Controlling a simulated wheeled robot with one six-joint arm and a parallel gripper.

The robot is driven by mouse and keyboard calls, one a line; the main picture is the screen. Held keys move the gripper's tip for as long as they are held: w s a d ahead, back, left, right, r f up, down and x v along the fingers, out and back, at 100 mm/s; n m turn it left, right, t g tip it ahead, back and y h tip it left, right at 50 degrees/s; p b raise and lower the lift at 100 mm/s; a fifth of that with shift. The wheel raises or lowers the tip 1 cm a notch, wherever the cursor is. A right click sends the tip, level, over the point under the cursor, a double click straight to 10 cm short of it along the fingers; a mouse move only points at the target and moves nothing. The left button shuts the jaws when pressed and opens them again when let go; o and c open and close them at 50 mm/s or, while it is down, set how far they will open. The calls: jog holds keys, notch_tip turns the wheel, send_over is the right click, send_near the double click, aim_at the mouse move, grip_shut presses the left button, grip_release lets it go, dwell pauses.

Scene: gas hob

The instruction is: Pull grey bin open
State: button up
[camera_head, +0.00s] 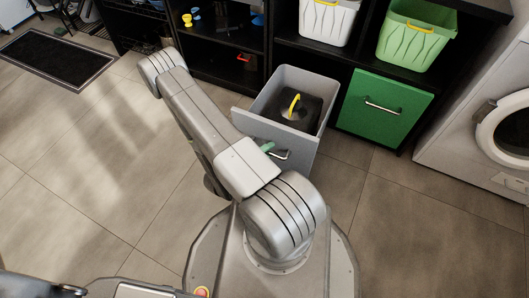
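The grey bin (298,141) is a drawer-like box that stands pulled out from the black shelf unit, with its top open. Inside it is a dark container with a yellow handle (294,105). A metal bar handle (281,154) is on the bin's front face. My arm reaches across in front of the bin's left side and hides part of its front. A small green piece (267,147) shows at the arm's edge beside the bar handle; it may be part of my gripper. The fingers are otherwise hidden, so their grip cannot be seen.
A closed green drawer (383,107) is right of the bin. A white washing machine (492,130) stands at the right. A dark mat (53,59) lies at the left. The tiled floor is otherwise clear.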

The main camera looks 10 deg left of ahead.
jog(key=p+v, duration=0.3)
jog(key=v, duration=1)
jog(key=shift+s+a, duration=0.25)
jog(key=shift+w+d, duration=0.1)
dwell(0.6)
jog(key=b+x, duration=0.2)
jog(key=x, duration=1)
jog(key=shift+b, duration=0.3)
dwell(0.6)
jog(key=shift+p+v, duration=1.45)
jog(key=shift+v, duration=4.85)
jog(key=shift+b+x, duration=1.65)
jog(key=shift+x, duration=5.45)
